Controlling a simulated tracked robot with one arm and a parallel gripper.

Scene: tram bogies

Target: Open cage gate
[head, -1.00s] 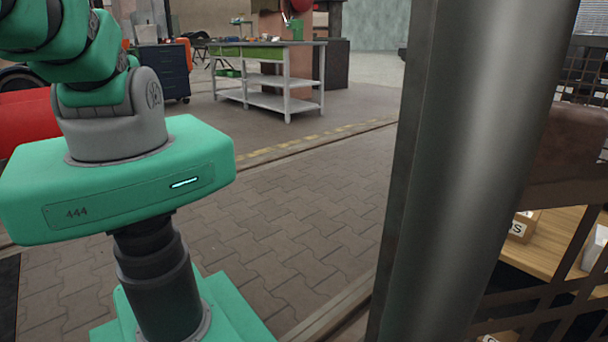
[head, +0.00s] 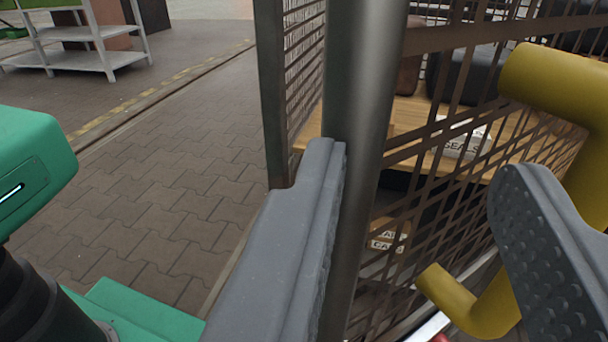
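The cage gate's brown mesh (head: 450,40) fills the right half of the view, beside an upright grey metal post (head: 362,110). A thick yellow handle (head: 550,85) stands out from the mesh at the right, and its lower end shows near the bottom. My gripper (head: 420,165) is open, with its two grey fingers wide apart and nothing held. The left finger overlaps the post in view. The right finger covers the middle of the yellow handle. I cannot tell whether either finger touches anything.
Behind the mesh, a wooden shelf (head: 405,112) holds labelled boxes and dark items. Another mesh panel (head: 303,70) stands left of the post. Paved floor (head: 170,190) lies open at left, with a white-framed bench (head: 100,32) far back.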

